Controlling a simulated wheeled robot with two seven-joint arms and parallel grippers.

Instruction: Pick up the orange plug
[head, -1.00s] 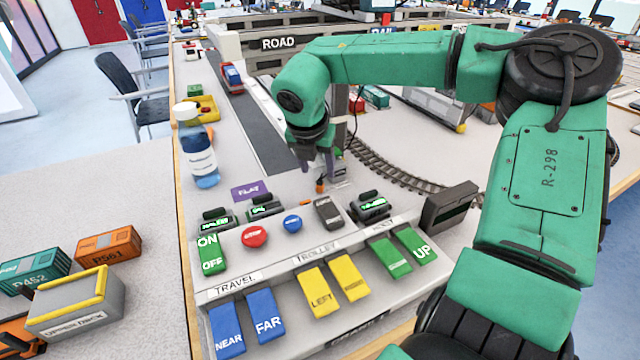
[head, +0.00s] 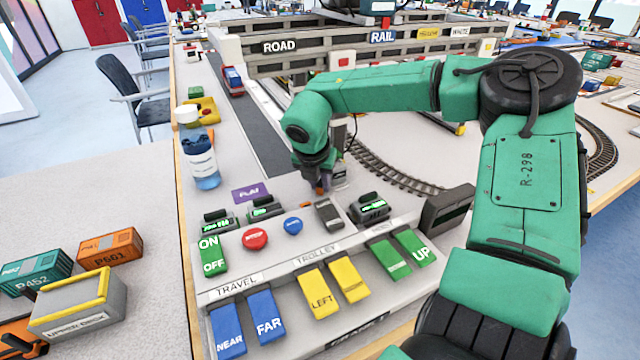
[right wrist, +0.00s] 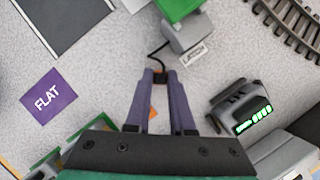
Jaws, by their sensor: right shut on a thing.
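My right gripper (head: 322,186) points down behind the control panel, and its purple fingers show in the right wrist view (right wrist: 160,78). The fingers are closed on the orange plug, of which a little orange (right wrist: 152,113) shows between them in the right wrist view. Most of the plug is hidden by the fingers. A black piece sits between the fingertips, and a black cable (right wrist: 152,52) runs from there to a grey block labelled LATCH (right wrist: 187,35). My left gripper is not in view.
The control panel (head: 285,262) with coloured rocker switches stands in front of the gripper. A purple FLAT label (head: 251,192) and a bottle (head: 201,163) are to the left. Curved track (head: 400,175) and the ROAD gantry (head: 262,58) lie behind.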

